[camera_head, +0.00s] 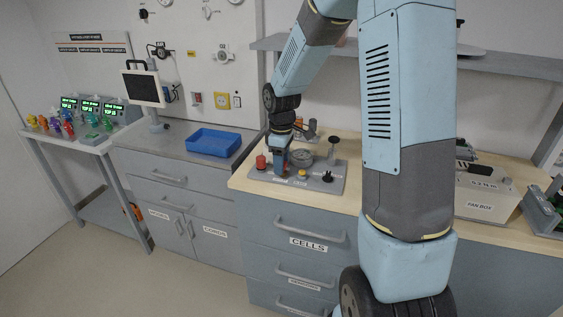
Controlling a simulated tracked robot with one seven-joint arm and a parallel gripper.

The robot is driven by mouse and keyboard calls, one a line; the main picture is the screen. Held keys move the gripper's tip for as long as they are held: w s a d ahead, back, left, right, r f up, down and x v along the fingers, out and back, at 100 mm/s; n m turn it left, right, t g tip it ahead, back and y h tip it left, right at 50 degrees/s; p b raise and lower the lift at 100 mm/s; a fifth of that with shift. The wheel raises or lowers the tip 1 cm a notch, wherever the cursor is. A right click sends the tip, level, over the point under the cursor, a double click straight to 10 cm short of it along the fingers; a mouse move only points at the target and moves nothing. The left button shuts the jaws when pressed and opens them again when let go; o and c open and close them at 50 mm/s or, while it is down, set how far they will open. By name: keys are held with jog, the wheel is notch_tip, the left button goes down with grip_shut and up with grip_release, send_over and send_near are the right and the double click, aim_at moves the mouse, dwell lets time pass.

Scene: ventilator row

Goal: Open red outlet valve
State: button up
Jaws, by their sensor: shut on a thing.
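A grey panel board (318,184) lies on the wooden worktop and carries several small fittings. A red knob-like part (261,162) stands at its left end. My gripper (279,172) points down at the board just right of this red part. It is shut on a small fitting there, mostly hidden by the fingers; I cannot tell whether that is the red outlet valve. Right of my gripper are a yellow part (302,174), a round grey gauge-like part (301,157) and a black knob (328,176).
A blue tray (214,142) sits on the grey counter to the left. A fan box (487,197) stands on the worktop at the right. A wall shelf (500,64) runs behind my arm, which hides part of the worktop.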

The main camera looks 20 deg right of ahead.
dwell(0.5)
jog(key=o, duration=1)
jog(key=shift+o, duration=0.2)
notch_tip(320, 180, up, 14)
jog(key=shift+f, duration=0.15)
jog(key=s+d+r+m+t, duration=0.1)
jog(key=s+r+m+t, duration=0.1)
jog(key=s, duration=0.7)
jog(key=s+d+r+m+t, duration=0.1)
jog(key=s+r+m, duration=0.3)
jog(key=s, duration=0.4)
jog(key=s+d+r+m+t, duration=0.1)
jog(key=s+r+m+t, duration=0.1)
jog(key=s+m, duration=0.3)
jog(key=s+r, duration=0.1)
jog(key=s, duration=0.3)
jog(key=shift+s+d+t, duration=0.3)
jog(key=shift+s, duration=0.05)
